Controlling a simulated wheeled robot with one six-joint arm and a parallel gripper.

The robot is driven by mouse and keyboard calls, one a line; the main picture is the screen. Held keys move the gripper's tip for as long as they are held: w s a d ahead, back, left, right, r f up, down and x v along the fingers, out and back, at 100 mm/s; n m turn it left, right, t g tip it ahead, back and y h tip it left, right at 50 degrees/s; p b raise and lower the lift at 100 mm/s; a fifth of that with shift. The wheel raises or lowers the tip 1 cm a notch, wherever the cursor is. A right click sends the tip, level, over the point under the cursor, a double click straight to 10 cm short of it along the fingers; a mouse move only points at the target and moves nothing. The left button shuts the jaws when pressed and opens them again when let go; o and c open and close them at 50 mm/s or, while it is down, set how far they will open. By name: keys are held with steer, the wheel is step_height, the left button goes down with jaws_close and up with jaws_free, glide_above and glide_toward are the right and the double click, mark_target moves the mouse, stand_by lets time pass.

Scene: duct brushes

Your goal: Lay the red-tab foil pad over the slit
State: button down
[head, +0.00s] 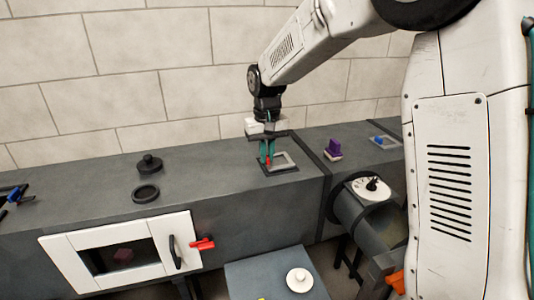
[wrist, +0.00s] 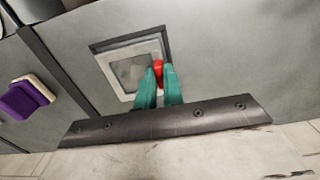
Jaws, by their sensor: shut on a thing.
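The red-tab foil pad shows as a light grey square (wrist: 118,72) with a paler border, lying flat or nearly flat inside a dark square outline. It also shows in the head view (head: 287,160) on the grey counter. Its red tab (wrist: 159,68) is between the teal fingertips of my gripper (wrist: 160,78), which are shut on it at the pad's edge. In the head view my gripper (head: 267,158) points down at the pad's left side. I cannot tell whether the pad touches the surface beneath. No slit is visible.
A purple-handled brush (head: 333,148) and a blue-tabbed square (head: 383,141) stand to the right. A black knobbed lid (head: 149,164) and a black ring (head: 146,193) are on the counter to the left. A dark pipe with a white dial (head: 371,188) is in front right.

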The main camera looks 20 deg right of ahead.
steer(key=c, duration=1.5)
jaws_free()
steer(key=shift+o, duration=0.2)
steer(key=shift+r, duration=0.15)
step_height(320, 180, up, 7)
steer(key=shift+s, duration=0.15)
steer(key=shift+g, duration=0.5)
steer(key=s, duration=0.1)
steer(key=s+f, duration=0.1)
steer(key=s, duration=0.2)
steer(key=shift+s+d+f, duration=0.2)
steer(key=shift+d+f, duration=0.1)
steer(key=shift+d, duration=0.1)
steer(key=s+d+t, duration=0.1)
steer(key=s+d, duration=0.1)
steer(key=s, duration=1.3)
steer(key=s+d+r+t, duration=0.1)
steer(key=s+d, duration=0.2)
steer(key=s, duration=1.3)
steer(key=shift+d+r, duration=0.3)
